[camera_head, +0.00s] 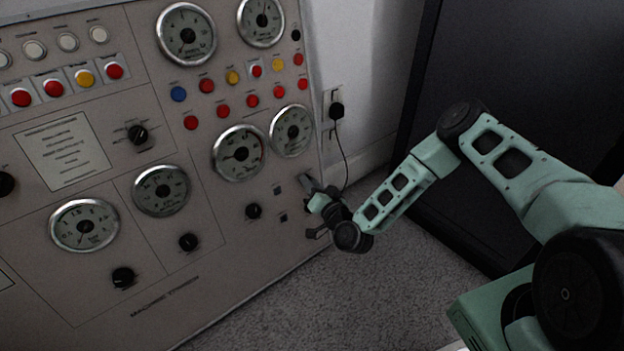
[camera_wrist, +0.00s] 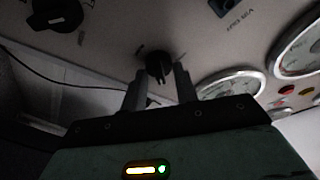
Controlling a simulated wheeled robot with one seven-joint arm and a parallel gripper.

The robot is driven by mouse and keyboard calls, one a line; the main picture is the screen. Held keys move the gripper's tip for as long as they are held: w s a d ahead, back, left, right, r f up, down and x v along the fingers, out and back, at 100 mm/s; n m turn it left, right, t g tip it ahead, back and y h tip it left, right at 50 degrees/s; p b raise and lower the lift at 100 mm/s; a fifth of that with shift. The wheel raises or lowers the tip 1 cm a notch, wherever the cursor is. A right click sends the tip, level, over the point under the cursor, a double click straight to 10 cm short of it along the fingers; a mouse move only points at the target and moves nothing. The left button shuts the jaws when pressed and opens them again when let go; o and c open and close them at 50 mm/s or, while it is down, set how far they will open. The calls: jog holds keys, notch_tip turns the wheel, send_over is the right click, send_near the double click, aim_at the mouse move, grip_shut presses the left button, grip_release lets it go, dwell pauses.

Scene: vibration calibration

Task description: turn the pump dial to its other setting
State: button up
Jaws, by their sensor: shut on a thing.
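In the wrist view a small black dial (camera_wrist: 158,63) on the grey panel sits between the two fingers of my gripper (camera_wrist: 159,84). The gripper is shut on this dial. Its pointer end shows between the fingertips, with short marks on the panel around it. The label is not readable here. In the head view my gripper (camera_head: 309,187) is at the lower right edge of the control panel (camera_head: 235,290), and it hides most of the dial that it holds.
Other black knobs (camera_head: 253,211) and round gauges (camera_head: 239,153) stand out from the panel to the left of my gripper. A plug with a cord (camera_head: 337,111) is on the wall to the right. A dark cabinet (camera_head: 530,75) stands behind my arm.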

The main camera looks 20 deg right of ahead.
jog(key=shift+m+p, duration=0.3)
jog(key=shift+m, duration=0.4)
jog(key=shift+h, duration=0.3)
jog(key=o, duration=1)
jog(key=shift+c, duration=0.2)
jog(key=s+d+p, duration=0.2)
jog(key=s+p, duration=0.4)
jog(key=s, duration=1.1)
jog(key=shift+d, duration=0.35)
